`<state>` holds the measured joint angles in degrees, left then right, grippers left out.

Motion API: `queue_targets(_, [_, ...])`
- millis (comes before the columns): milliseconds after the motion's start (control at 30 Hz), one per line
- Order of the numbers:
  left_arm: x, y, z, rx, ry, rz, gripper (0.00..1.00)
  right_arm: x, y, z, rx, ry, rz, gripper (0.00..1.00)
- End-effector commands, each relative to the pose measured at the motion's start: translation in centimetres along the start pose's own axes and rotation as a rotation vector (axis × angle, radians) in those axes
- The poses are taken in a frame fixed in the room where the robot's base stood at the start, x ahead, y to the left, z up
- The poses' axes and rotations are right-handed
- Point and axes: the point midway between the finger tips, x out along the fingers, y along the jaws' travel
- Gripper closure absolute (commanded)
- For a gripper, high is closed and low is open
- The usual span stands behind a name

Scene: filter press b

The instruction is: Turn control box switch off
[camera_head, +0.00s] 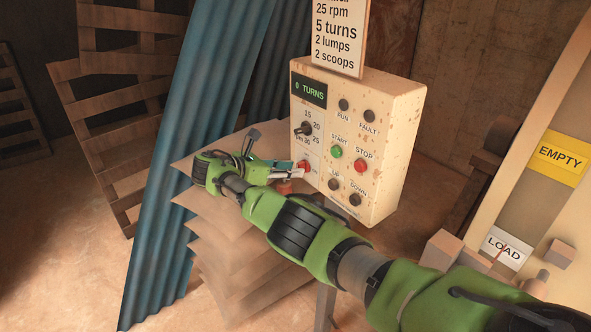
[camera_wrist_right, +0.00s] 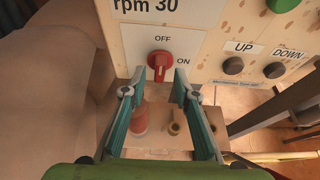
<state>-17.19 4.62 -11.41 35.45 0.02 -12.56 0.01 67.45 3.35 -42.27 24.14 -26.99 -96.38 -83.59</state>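The control box (camera_head: 353,140) is a speckled cream box with a green "0 TURNS" display, a dial, lamps and buttons. Its red rotary switch (camera_wrist_right: 160,66) sits low on the front face, with "OFF" printed above and "ON" to the right. The knob's grip looks close to vertical. In the head view the switch (camera_head: 304,166) is partly covered by my gripper. My right gripper (camera_wrist_right: 161,78) is open, its two fingers apart on either side of the switch's lower part, with no clear contact. In the head view my right gripper (camera_head: 298,173) is at the box's lower left. My left gripper is not in view.
Green START (camera_head: 336,152) and red STOP (camera_head: 360,165) buttons and the UP (camera_head: 333,184) and DOWN (camera_head: 355,199) buttons lie right of the switch. A shelf with a red object (camera_wrist_right: 140,120) is below. Stacked sacks (camera_head: 225,240) and a blue corrugated sheet (camera_head: 175,190) stand left.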

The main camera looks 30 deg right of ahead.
Motion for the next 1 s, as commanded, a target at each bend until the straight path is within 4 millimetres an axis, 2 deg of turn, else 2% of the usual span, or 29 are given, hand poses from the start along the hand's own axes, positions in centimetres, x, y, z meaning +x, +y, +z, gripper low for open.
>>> queue_targets(33, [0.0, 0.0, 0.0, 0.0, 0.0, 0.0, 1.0, -1.3, 0.2, -0.1, 0.0, 0.002, 0.006, 0.72])
queue_targets(200, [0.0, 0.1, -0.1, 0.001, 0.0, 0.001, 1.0, -5.0, 0.1, -0.1, 0.0, 0.003, 0.004, 0.72])
queue_targets(400, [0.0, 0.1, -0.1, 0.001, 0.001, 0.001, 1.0, -8.2, 0.1, -0.1, -0.002, 0.002, 0.002, 0.72])
queue_targets(600, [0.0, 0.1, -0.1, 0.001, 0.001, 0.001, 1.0, -9.4, 0.0, -0.1, -0.001, 0.002, 0.0, 0.72])
queue_targets(1000, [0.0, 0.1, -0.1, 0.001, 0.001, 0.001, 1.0, -9.4, 0.0, -0.1, -0.001, 0.002, 0.0, 0.72])
